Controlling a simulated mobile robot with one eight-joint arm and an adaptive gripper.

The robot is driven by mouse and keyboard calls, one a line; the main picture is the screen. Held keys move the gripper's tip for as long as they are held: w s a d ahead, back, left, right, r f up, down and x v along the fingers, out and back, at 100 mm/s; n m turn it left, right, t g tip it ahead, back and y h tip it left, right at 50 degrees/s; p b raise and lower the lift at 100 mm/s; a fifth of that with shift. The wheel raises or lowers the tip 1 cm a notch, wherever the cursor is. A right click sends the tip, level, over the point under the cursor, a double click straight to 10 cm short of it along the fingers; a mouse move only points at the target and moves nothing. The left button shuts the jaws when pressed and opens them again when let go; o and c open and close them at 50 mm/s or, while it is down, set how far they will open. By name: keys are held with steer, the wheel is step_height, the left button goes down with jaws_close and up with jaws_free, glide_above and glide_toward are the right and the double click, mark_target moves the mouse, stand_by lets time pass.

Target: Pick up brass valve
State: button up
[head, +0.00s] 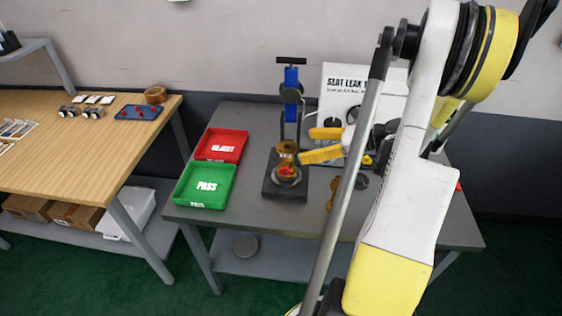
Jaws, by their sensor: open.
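A brass valve (286,150) sits upright on the black test stand (269,188), below its blue press (291,90). A red part and a metal ring show at its foot. My gripper (304,145) has yellow fingers pointing left; they are apart, with nothing seen between them. The lower fingertip is just right of the valve; I cannot tell if it touches. A second brass-coloured piece (332,196) lies on the grey table to the right, partly hidden by my arm.
A red reject tray (240,137) and a green pass tray (180,198) lie on the grey table (232,222), left of the stand. A white seat leak tester (335,78) stands behind my gripper. A wooden bench (60,165) with small parts stands at left.

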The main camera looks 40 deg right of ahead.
mark_target(283, 146)
steer(key=b+x, duration=0.2)
steer(key=x, duration=0.5)
steer(key=shift+f, duration=0.1)
steer(key=c, duration=1.5)
steer(key=shift+r, duration=0.65)
step_height(283, 146, up, 3)
steer(key=shift+d+r+p, duration=0.15)
steer(key=shift+r+p, duration=0.05)
steer(key=shift+p, duration=0.8)
steer(key=s+d+r+p, duration=0.3)
steer(key=d+r, duration=0.3)
steer(key=d, duration=0.4)
steer(key=shift+s+d+r+p, duration=0.2)
steer(key=shift+s+d+p, duration=0.1)
steer(key=shift+s, duration=0.1)
